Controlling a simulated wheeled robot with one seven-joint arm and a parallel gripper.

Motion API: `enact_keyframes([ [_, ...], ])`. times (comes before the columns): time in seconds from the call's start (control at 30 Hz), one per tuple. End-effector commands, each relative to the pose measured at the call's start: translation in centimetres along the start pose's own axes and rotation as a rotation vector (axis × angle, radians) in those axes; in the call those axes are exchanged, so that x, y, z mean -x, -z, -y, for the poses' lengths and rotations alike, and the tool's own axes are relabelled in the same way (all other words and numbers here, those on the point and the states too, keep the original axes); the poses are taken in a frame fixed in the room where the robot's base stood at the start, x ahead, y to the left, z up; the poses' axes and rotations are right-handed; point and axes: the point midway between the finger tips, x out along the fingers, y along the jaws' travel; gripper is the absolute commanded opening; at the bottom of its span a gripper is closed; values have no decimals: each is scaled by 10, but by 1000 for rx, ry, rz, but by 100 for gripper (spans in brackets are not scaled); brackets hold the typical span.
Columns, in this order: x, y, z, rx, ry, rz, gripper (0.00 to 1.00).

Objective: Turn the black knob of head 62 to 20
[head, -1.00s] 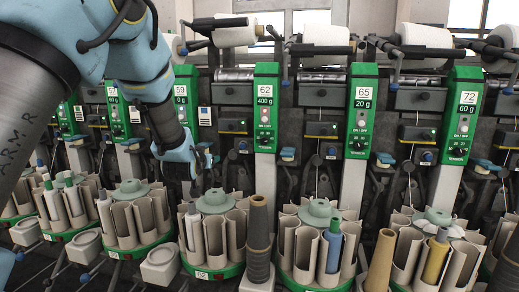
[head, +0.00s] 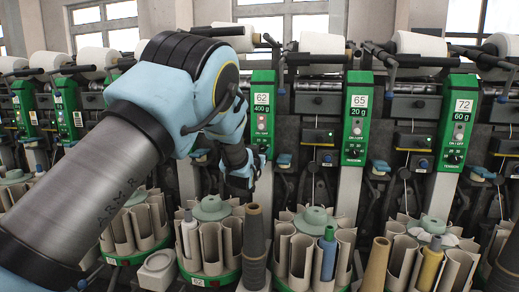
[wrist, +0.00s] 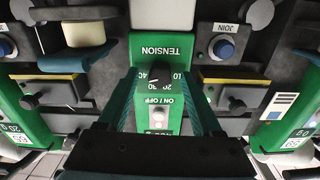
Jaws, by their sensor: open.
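The green panel of head 62 (head: 262,92) stands at the middle of the head view, its display reading 400 g. In the wrist view the same panel appears upside down, with the word TENSION on its green face (wrist: 165,48). Its black knob (wrist: 154,76) sits on a scale marked 10 to 40; I cannot tell its setting for sure. My gripper (wrist: 162,82) is open, its two teal fingers apart on either side of the knob in the picture. Contact cannot be told. In the head view my gripper (head: 245,172) is at the panel's lower end.
Panels of head 65 (head: 357,115) and head 72 (head: 458,120) stand to the right. Below are green-rimmed carriers with tubes. A dark grey cone (head: 254,245) stands below my gripper. Blue JOIN buttons (wrist: 224,48) (wrist: 4,47) flank the panel.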

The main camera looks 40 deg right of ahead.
Motion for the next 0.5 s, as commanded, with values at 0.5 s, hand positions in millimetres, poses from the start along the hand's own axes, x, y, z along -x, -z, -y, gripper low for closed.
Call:
enact_keyframes([
  [0.5,-1,0,0,0,0,1,39],
])
